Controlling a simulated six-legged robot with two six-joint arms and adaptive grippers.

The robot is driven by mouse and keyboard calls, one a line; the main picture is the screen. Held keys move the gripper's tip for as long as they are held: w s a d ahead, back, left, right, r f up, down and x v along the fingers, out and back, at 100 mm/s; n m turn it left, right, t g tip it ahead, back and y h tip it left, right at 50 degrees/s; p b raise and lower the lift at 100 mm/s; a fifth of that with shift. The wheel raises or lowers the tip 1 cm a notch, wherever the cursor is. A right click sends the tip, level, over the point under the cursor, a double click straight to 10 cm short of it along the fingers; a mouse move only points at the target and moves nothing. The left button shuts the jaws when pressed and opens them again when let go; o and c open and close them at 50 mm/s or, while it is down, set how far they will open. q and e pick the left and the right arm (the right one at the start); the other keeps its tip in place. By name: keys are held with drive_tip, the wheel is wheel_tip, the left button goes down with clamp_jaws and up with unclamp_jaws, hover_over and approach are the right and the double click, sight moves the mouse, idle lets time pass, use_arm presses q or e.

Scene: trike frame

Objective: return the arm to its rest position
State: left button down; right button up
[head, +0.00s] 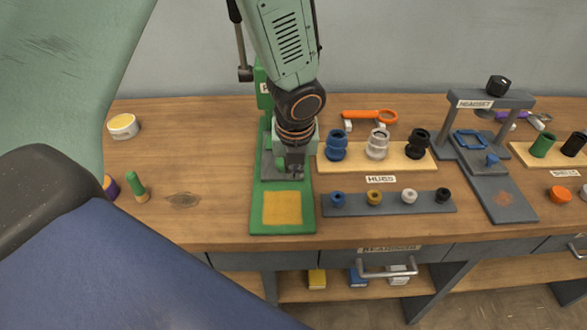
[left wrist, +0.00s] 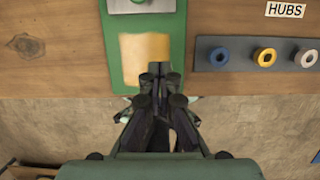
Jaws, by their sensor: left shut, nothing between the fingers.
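My left arm comes down from the top of the head view. Its gripper (head: 292,168) is shut and empty, pointing down in front of the green press station (head: 262,212). In the left wrist view, my shut gripper (left wrist: 160,88) shows against the station's yellow pad (left wrist: 145,58), and nothing is between the fingers. The height of the fingertips above the station is hard to tell. My right gripper is in neither view.
Right of the station stand a wooden block with several hubs (head: 330,163) and a grey strip with several small rings (head: 330,208). A grey headset press (head: 490,98) stands further right.

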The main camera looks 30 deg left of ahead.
use_arm(q)
drive_tip(key=shift+s+r, duration=0.1)
drive_tip(key=shift+r, duration=0.45)
drive_tip(key=s+d+f+n, duration=0.1)
drive_tip(key=s+f+n, duration=0.1)
drive_tip(key=s+d+f+n+h, duration=0.1)
drive_tip(key=s+f+n, duration=0.1)
drive_tip(key=f+n, duration=0.1)
drive_tip(key=s+d+f+n+g, duration=0.1)
drive_tip(key=s+f+n, duration=0.1)
drive_tip(key=s+f, duration=0.1)
drive_tip(key=shift+f+n+h, duration=0.1)
drive_tip(key=shift+n+h, duration=0.2)
drive_tip(key=s+a+f+n+g, duration=0.1)
drive_tip(key=s+f+n, duration=0.4)
drive_tip(key=s+n, duration=0.6)
drive_tip(key=s+f+n+g, duration=0.1)
drive_tip(key=s+f+n, duration=0.4)
drive_tip(key=s+n, duration=0.6)
wheel_tip(320, 180, down, 14)
drive_tip(key=w+b, duration=0.1)
drive_tip(key=b, duration=1.2)
drive_tip(key=shift+w+t, duration=0.2)
drive_tip(key=shift+t, duration=0.1)
